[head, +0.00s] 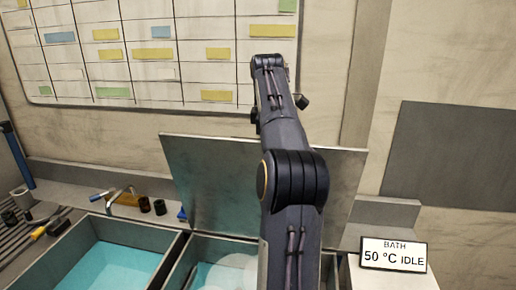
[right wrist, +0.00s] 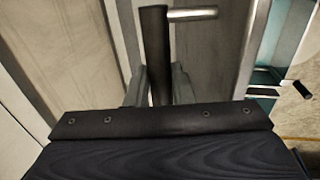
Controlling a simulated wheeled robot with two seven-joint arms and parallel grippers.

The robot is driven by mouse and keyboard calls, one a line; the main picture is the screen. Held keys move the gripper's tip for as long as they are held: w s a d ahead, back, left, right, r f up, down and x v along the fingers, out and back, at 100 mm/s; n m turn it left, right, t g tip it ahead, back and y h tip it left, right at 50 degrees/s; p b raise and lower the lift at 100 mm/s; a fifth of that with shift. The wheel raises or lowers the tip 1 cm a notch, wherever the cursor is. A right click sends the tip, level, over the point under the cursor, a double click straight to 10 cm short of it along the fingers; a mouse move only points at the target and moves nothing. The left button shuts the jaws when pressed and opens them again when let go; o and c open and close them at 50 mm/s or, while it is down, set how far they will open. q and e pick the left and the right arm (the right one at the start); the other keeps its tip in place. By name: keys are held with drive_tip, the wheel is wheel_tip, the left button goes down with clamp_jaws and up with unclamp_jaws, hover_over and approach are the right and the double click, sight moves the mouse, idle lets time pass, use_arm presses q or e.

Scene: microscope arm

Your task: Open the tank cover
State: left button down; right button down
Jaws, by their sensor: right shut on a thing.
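The tank cover (head: 212,185) is a flat grey metal panel. In the head view it stands raised at the back of the right-hand basin (head: 185,262), leaning slightly back, with blue liquid showing below it. My right arm crosses in front of its middle and hides part of it. In the right wrist view my right gripper (right wrist: 157,88) is shut on a dark bar-shaped handle (right wrist: 153,45), with a pale metal post (right wrist: 192,14) at the bar's far end. In the head view my arm hides this grip. My left gripper is in neither view.
A second open basin (head: 100,272) with blue liquid lies to the left. Small bottles (head: 145,204) and a tap stand behind it. A bath display (head: 393,255) reading 50 °C IDLE is at the right. A planning board hangs on the wall behind.

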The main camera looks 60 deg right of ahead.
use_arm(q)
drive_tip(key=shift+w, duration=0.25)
use_arm(e)
drive_tip(key=shift+w+d+f, duration=0.2)
drive_tip(key=shift+d+f, duration=0.1)
drive_tip(key=shift+d, duration=0.35)
drive_tip(key=c, duration=1.6)
unclamp_jaws()
drive_tip(key=o, duration=0.3)
drive_tip(key=shift+w+d+f, duration=0.1)
drive_tip(key=shift+d, duration=0.15)
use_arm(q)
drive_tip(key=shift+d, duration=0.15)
use_arm(e)
drive_tip(key=shift+o, duration=0.2)
drive_tip(key=shift+a+r, duration=0.15)
drive_tip(key=shift+r, duration=0.05)
